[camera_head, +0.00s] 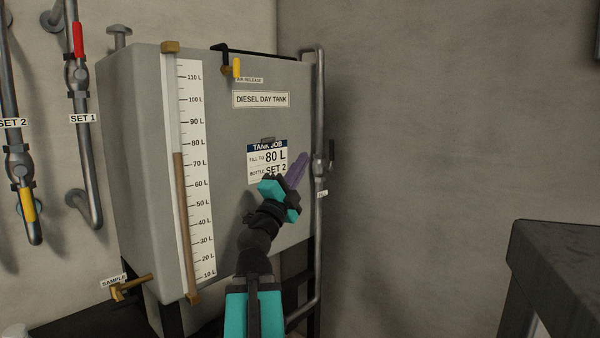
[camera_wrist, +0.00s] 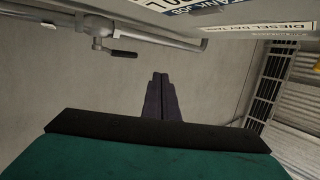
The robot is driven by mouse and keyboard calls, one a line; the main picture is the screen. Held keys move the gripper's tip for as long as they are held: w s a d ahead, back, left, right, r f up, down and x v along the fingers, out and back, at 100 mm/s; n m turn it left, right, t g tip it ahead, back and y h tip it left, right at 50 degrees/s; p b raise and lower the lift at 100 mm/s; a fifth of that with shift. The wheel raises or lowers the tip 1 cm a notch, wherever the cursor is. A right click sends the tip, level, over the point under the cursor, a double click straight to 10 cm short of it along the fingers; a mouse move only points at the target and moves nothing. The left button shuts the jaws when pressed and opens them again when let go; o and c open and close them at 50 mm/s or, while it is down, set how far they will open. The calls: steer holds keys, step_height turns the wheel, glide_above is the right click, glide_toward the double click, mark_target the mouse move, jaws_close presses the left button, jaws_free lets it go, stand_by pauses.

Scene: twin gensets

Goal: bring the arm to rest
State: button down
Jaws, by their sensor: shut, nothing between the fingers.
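My arm reaches up from the bottom middle of the head view, with teal and black links. My gripper (camera_head: 302,160) has purple fingers and is in front of the right side of the grey diesel day tank (camera_head: 225,130), just left of the vertical pipe. In the wrist view my gripper (camera_wrist: 161,78) shows its two fingers pressed together, empty, with bare wall behind them. The arm is extended. Part of the job card (camera_head: 267,160) is hidden behind the gripper and wrist.
A vertical pipe (camera_head: 319,120) with a dark valve handle (camera_head: 331,152) stands close to the right of my gripper; the handle also shows in the wrist view (camera_wrist: 124,54). A sight gauge (camera_head: 178,200) runs down the tank front. A dark bench (camera_head: 560,240) stands at right.

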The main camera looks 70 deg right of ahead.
steer(key=shift+a, duration=0.25)
steer(key=shift+w+d, duration=0.1)
stand_by(0.5)
